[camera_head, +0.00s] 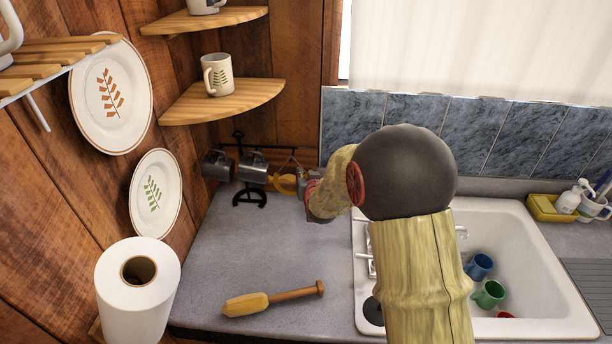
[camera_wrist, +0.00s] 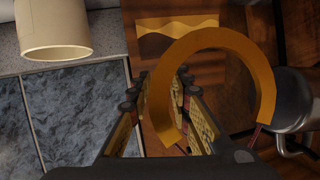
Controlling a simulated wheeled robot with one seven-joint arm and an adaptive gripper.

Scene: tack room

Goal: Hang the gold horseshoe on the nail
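The gold horseshoe (camera_wrist: 215,38) is a curved flat band that fills the middle of the wrist view. One of its arms runs down between the two fingers of my gripper (camera_wrist: 166,92), which look closed on it. In the head view the horseshoe (camera_head: 284,185) is a small gold shape beside the hanging mugs, at the tip of my gripper (camera_head: 303,184). It is held up near the back corner, above the counter. My arm hides part of the gripper. I cannot make out the nail in either view.
A black mug rack (camera_head: 239,150) with metal mugs (camera_head: 253,167) stands close left of the gripper. Corner shelves (camera_head: 225,98) are above it. A sink (camera_head: 545,325) with cups is at right.

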